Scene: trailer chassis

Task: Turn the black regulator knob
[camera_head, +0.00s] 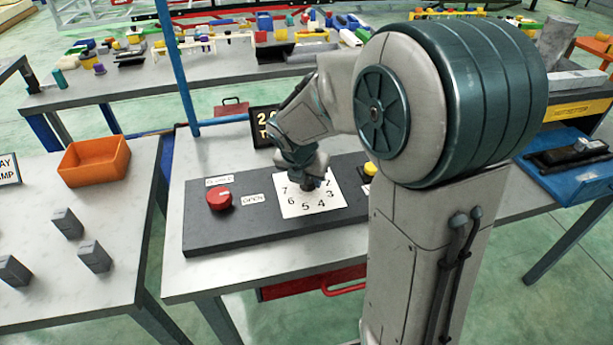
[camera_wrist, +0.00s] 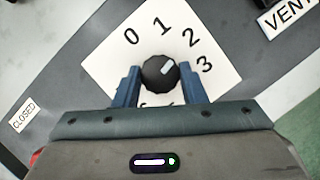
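The black regulator knob (camera_wrist: 160,72) sits on a square white dial card (camera_wrist: 110,70) with numbers around it. Its white pointer mark faces about the 2 in the wrist view. My gripper (camera_wrist: 160,66) has one blue finger close against each side of the knob and looks shut on it; any thin gap is hard to make out. In the head view my gripper (camera_head: 307,183) comes down onto the middle of the card (camera_head: 292,208) and hides most of the knob.
The dark panel (camera_head: 240,238) also carries a red knob (camera_head: 220,198) by CLOSED and OPEN labels, and a yellow button (camera_head: 370,169) at right. A dark display (camera_head: 264,127) stands behind. An orange bin (camera_head: 95,161) and grey blocks (camera_head: 95,257) are on the left table.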

